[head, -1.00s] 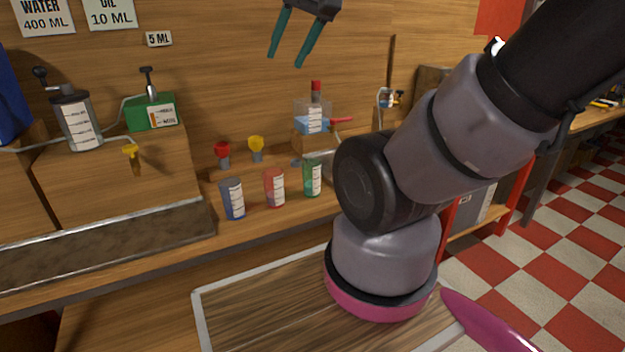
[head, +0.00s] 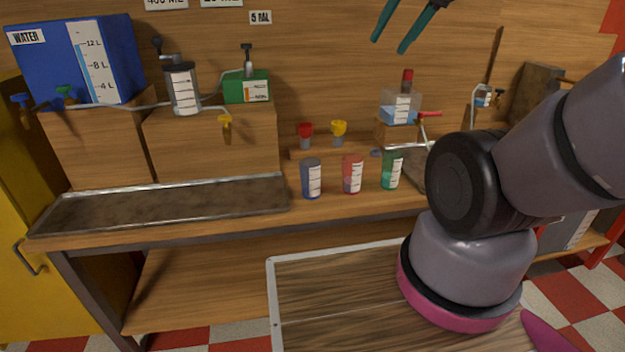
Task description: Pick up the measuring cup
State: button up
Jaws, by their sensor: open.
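Three small cups with white measuring scales stand upright in a row on the workbench: a blue one (head: 311,180), a red one (head: 352,176) and a green one (head: 391,171). I cannot tell which of them is the measuring cup. My gripper (head: 389,45) is at the top edge of the head view, in front of the wooden back wall. Its two dark green fingers are apart and empty, pointing down. In the picture it is above the cups and well apart from them. Its upper part is cut off.
Behind the cups are a red funnel (head: 305,131), a yellow funnel (head: 338,129) and a clear container with blue liquid (head: 400,108). A metal tray (head: 160,206) lies left of the cups. A blue water tank (head: 75,60) and a green box (head: 246,87) stand on wooden blocks. My arm covers the bench's right part.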

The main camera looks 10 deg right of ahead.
aim_at(310, 167)
jog(key=k+j, duration=0.1)
jog(key=j, duration=0.65)
jog(key=k+j, duration=0.1)
jog(key=j, duration=0.65)
jog(key=i+z, duration=0.05)
